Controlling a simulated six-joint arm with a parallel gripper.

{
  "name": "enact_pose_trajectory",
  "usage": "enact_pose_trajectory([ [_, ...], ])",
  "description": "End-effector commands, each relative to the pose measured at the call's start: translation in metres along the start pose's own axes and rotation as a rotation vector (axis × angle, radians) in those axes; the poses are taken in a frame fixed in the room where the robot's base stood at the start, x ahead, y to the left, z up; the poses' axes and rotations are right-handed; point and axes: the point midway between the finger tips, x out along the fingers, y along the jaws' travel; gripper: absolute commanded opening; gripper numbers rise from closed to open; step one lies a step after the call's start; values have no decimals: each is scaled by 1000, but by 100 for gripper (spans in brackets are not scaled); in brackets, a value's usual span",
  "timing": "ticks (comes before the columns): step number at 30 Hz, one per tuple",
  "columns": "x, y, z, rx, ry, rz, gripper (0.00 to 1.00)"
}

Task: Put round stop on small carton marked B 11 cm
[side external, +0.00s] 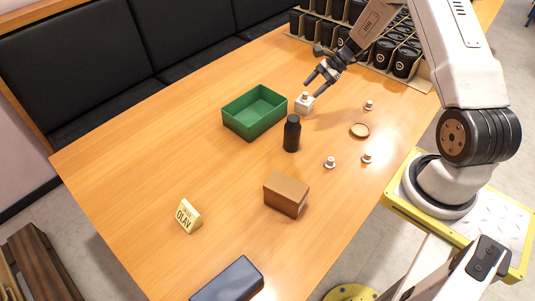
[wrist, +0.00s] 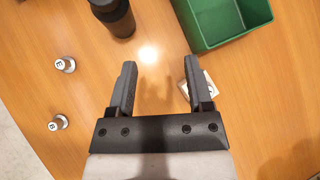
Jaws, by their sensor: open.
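A small white carton (side external: 304,106) stands beside the green bin in the side view, with a small round stop on top. It also shows in the wrist view (wrist: 211,83), partly hidden behind my right finger; its marking cannot be read. Loose round stops stand on the table (side external: 330,162), (side external: 367,157), (side external: 369,105).
A green bin (side external: 230,122), a black bottle (side external: 292,134), a brown box (side external: 286,195) and a shallow round dish (side external: 360,130) are nearby. A yellow sign (side external: 188,216) and a dark case (side external: 228,281) lie nearer. Crated black cups (side external: 403,63) fill the back. The left table is clear.

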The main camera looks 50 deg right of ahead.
Motion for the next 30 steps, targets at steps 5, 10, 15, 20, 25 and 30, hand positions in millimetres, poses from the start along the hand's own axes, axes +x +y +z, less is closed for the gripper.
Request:
enact_pose_trajectory([
  [5, 10, 22, 53, -241, 124, 141, 65],
  [10, 14, 48, 94, -486, 229, 259, 65],
  [15, 15, 77, 130, -748, 318, 365, 65],
  [20, 13, 106, 160, -1010, 388, 451, 65],
  [25, 10, 138, 187, -1303, 446, 530, 65],
  [30, 7, 167, 208, -1585, 487, 585, 65],
])
